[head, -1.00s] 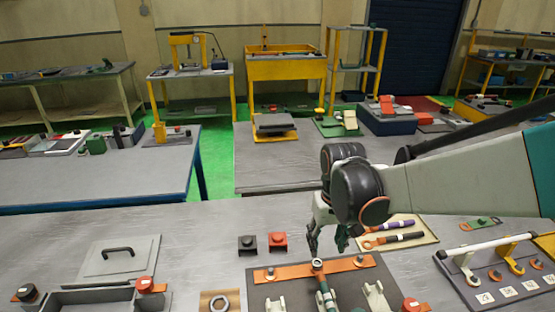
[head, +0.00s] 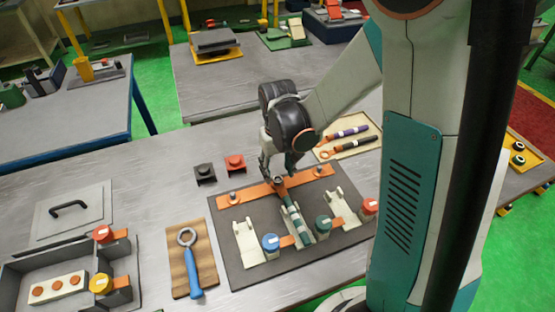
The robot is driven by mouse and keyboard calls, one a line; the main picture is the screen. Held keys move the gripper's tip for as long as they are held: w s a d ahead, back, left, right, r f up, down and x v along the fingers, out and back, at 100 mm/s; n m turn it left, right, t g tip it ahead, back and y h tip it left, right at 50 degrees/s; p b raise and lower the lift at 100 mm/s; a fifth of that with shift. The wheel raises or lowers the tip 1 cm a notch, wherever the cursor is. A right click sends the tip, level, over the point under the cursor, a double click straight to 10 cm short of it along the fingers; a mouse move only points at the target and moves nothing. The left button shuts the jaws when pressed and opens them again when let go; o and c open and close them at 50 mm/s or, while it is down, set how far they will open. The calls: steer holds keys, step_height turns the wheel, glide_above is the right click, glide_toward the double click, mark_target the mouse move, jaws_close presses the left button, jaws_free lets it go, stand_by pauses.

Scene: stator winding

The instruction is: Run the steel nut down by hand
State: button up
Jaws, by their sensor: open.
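The orange bar (head: 257,193) lies across the dark base plate (head: 225,236), with small metal studs near its ends. At its middle, a small round metal fitting (head: 279,181) sits on the end of a green and white lead (head: 292,212). I take the fitting to be the steel nut on its stud, but it is too small to tell nut from terminal. My gripper (head: 279,174) is open and points down at this fitting, with fingers on either side. Whether they touch it is not clear.
A blue-handled wrench (head: 194,272) lies on a wooden board. A tool tray (head: 326,155) lies behind right.

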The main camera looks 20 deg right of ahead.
mark_target(278, 180)
steer(key=shift+f+b, duration=0.35)
steer(key=shift+f, duration=1.25)
steer(key=c, duration=1.1)
steer(key=o, duration=1.1)
steer(key=c, duration=0.4)
steer(key=shift+o, duration=0.2)
